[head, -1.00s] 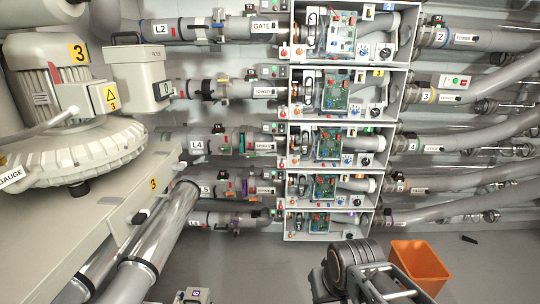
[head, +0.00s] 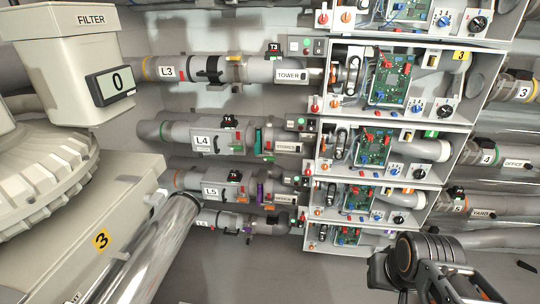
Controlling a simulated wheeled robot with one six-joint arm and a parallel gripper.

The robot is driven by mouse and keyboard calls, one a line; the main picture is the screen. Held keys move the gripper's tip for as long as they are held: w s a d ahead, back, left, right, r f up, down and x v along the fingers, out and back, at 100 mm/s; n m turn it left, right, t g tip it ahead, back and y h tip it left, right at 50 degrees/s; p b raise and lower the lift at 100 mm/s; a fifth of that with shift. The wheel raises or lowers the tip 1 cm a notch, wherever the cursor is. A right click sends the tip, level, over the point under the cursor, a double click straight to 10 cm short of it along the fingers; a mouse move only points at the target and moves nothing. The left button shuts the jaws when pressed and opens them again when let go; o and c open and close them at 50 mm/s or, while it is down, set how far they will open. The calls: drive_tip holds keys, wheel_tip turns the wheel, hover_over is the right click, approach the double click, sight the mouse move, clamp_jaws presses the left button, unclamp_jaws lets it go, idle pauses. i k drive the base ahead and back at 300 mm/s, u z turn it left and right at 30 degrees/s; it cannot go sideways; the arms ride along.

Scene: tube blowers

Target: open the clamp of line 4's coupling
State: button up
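Line 4 is the grey pipe with the L4 label (head: 203,140), left of the middle in the head view. Its coupling (head: 232,139) seems to be the grey section right of the label, with a black tag on top and a small green part below. A green band (head: 258,140) rings the pipe just right of it. Whether the clamp is open or shut is too small to tell. My gripper (head: 465,284) is at the bottom right, well below and right of line 4 and apart from it. Its fingertips are not clearly seen, and I see nothing held.
A rack of open white boxes (head: 325,130) with circuit boards stands right of the pipes. Line 3 (head: 190,69) runs above and line 5 (head: 200,187) below. The filter box (head: 70,60), a big blower and a shiny pipe (head: 150,255) fill the left. Grey floor lies below.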

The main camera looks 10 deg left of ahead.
sight(270, 158)
drive_tip(key=u, duration=0.4)
drive_tip(key=i, duration=0.7)
drive_tip(key=u, duration=1.2)
drive_tip(key=i, duration=0.45)
drive_tip(key=u, duration=0.45)
